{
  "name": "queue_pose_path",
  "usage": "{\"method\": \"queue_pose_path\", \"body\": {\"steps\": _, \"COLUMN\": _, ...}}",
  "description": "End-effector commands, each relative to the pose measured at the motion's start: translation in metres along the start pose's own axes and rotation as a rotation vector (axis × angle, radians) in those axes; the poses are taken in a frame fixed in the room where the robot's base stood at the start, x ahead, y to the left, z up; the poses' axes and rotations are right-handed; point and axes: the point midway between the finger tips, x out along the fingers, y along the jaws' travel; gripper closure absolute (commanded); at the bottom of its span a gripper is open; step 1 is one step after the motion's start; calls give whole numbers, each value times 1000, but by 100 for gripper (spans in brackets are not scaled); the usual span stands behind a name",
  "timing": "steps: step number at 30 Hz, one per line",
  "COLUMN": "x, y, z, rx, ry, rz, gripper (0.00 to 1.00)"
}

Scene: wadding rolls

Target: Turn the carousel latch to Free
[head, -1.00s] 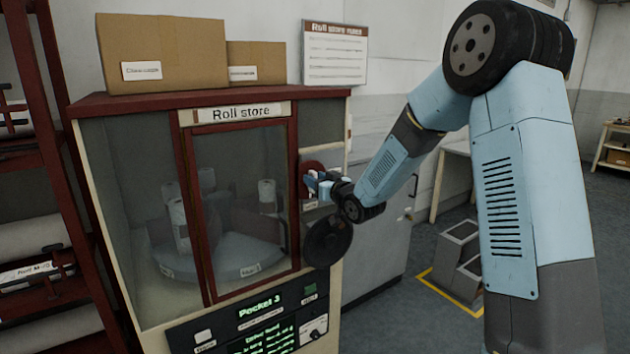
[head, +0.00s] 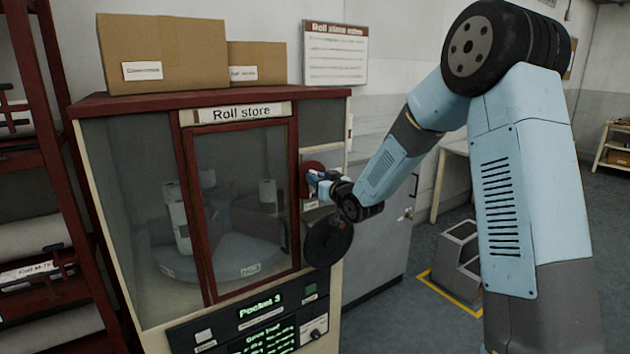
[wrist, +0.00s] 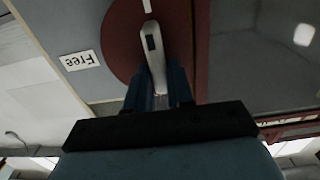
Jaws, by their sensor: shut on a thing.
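The carousel latch is a pale lever (wrist: 151,52) on a dark red round plate (wrist: 120,42), seen close in the wrist view. A white label reading "Free" (wrist: 79,60) sits left of the plate there. My gripper (wrist: 160,88) is shut on the lever, its blue fingers on either side of it. In the head view the red plate (head: 308,172) is on the right front of the roll store cabinet (head: 240,105), and my gripper (head: 318,184) reaches it from the right. The fingers hide most of the lever there.
Behind the cabinet's glass door, white rolls (head: 178,217) stand on a round carousel (head: 225,258). A black disc-shaped handwheel (head: 327,240) is just below my gripper. A control panel (head: 262,325) reads "Pocket 3". Cardboard boxes (head: 165,50) sit on top.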

Motion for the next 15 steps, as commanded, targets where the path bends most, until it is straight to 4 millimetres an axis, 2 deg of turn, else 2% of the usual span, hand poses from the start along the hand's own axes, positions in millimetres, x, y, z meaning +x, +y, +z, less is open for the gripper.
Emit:
{"method": "queue_pose_path", "body": {"steps": 8, "x": 0, "y": -5, "z": 0, "rx": -67, "ry": 1, "rz": -10, "gripper": 100}}
{"method": "queue_pose_path", "body": {"steps": 15, "x": -1, "y": -8, "z": 0, "rx": -233, "ry": 1, "rz": -11, "gripper": 100}}
